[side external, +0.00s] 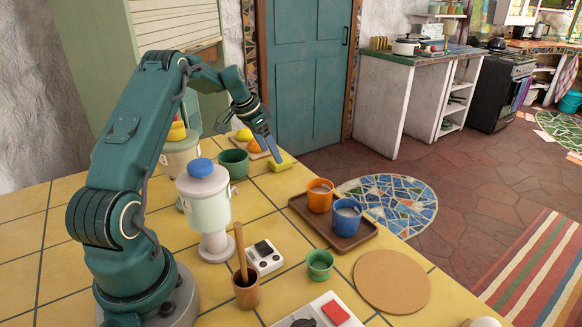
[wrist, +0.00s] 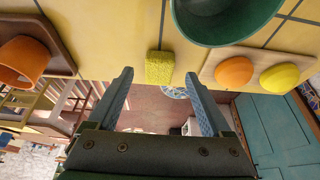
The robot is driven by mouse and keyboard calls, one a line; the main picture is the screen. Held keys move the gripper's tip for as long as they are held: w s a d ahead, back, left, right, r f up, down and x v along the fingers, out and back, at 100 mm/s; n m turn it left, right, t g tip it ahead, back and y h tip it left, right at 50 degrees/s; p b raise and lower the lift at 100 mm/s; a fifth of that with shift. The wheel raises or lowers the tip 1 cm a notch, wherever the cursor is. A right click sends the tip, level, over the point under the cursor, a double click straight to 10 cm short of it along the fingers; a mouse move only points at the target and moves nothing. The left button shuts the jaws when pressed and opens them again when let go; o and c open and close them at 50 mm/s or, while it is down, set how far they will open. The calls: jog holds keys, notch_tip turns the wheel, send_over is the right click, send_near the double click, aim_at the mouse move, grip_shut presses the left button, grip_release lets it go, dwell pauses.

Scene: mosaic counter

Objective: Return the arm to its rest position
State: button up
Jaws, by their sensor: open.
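My gripper (side external: 274,150) is at the far edge of the yellow-tiled counter, pointing down with its arm stretched out from the base at left. In the wrist view its two blue fingers (wrist: 158,76) are apart, with nothing held between them. A yellow sponge (side external: 281,165) lies on the counter close to the fingertips in the side view. In the wrist view the sponge (wrist: 160,67) shows in the gap between the fingertips, on the counter beyond them. The exact height of the fingertips above the counter is hard to tell.
A green bowl (side external: 232,163) and a board with an orange (side external: 255,147) and a lemon (side external: 244,135) are beside the gripper. A brown tray (side external: 345,240) holds orange and blue cups. A blue-lidded dispenser (side external: 205,205) stands near my arm. A cork mat (side external: 392,281) lies in front.

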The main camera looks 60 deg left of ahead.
aim_at(273, 162)
jog(key=v, duration=0.8)
jog(key=x, duration=1.1)
jog(key=shift+w+f, duration=0.1)
jog(key=shift+f, duration=0.1)
jog(key=shift+w+r, duration=0.1)
jog(key=shift+r, duration=0.25)
notch_tip(273, 162, up, 8)
jog(key=shift+f, duration=0.2)
jog(key=shift+s+d+f+m+g+h, duration=0.5)
jog(key=shift+s+d+m+g+h, duration=0.4)
jog(key=shift+s+m, duration=1.4)
jog(key=shift+s+d+f+m+g+h, duration=0.6)
jog(key=shift+s+d+m, duration=0.5)
jog(key=shift+m, duration=2.4)
jog(key=shift+s+d+f+m+g+h, duration=0.55)
jog(key=shift+s+d+m, duration=0.8)
jog(key=shift+m, duration=1.55)
jog(key=shift+s+a+r+h, duration=0.15)
jog(key=shift+s+a+h, duration=0.05)
jog(key=shift+h, duration=0.05)
